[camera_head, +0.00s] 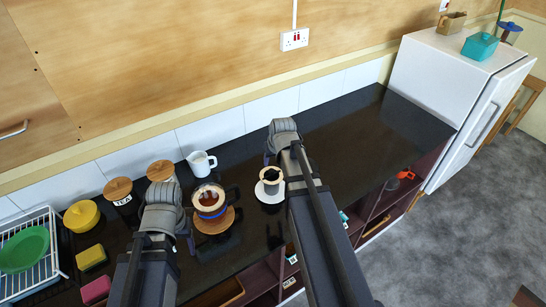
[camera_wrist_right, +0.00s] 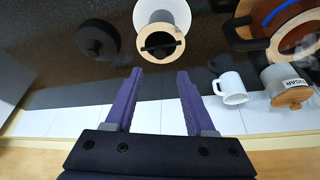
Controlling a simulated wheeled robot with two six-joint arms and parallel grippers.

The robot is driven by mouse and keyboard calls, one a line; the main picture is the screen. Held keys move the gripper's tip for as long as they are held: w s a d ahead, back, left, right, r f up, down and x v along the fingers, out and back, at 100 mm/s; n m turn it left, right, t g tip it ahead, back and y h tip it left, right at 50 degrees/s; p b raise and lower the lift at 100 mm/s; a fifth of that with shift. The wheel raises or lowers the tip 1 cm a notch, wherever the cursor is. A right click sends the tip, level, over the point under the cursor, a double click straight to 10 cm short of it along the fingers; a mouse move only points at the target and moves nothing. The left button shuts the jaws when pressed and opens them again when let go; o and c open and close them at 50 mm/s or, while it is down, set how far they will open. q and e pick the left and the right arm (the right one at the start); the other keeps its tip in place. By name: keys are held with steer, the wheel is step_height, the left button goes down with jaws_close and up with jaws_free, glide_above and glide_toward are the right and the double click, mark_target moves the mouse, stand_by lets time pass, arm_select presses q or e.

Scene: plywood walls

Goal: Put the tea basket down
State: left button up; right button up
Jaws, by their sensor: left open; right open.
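A pale cylindrical piece with a wooden rim and dark inside (camera_head: 270,174), seemingly the tea basket, stands on a white saucer (camera_head: 259,193) on the dark counter. In the right wrist view its wooden rim (camera_wrist_right: 145,43) shows beyond the fingertips, with a dark bar across its opening. My right gripper (camera_wrist_right: 159,73) is open and empty, apart from it.
A white mug (camera_head: 201,163), a TEA jar (camera_head: 121,198) and a SUGAR jar (camera_wrist_right: 288,88) stand near the wall. A black round object (camera_wrist_right: 98,39) lies beside the saucer. Yellow pot (camera_head: 82,215) and dish rack (camera_head: 50,268) are left. The counter's right end is clear.

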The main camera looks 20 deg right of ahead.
arm_select(q)
step_height(320, 180, up, 4)
steer(key=p, duration=0.3)
arm_select(e)
steer(key=v, duration=0.4)
steer(key=shift+r, duration=0.25)
steer(key=s+a+n+g, duration=0.2)
steer(key=s+a, duration=0.6)
steer(key=a, duration=0.4)
steer(key=s+a+f+n+g, duration=0.1)
steer(key=s+a+n+g, duration=0.1)
steer(key=s+a, duration=0.6)
steer(key=a+n, duration=0.1)
steer(key=a, duration=0.3)
steer(key=shift+s+a+f+n+g, duration=0.2)
steer(key=shift+s+f+n+g, duration=0.1)
steer(key=shift+g, duration=0.1)
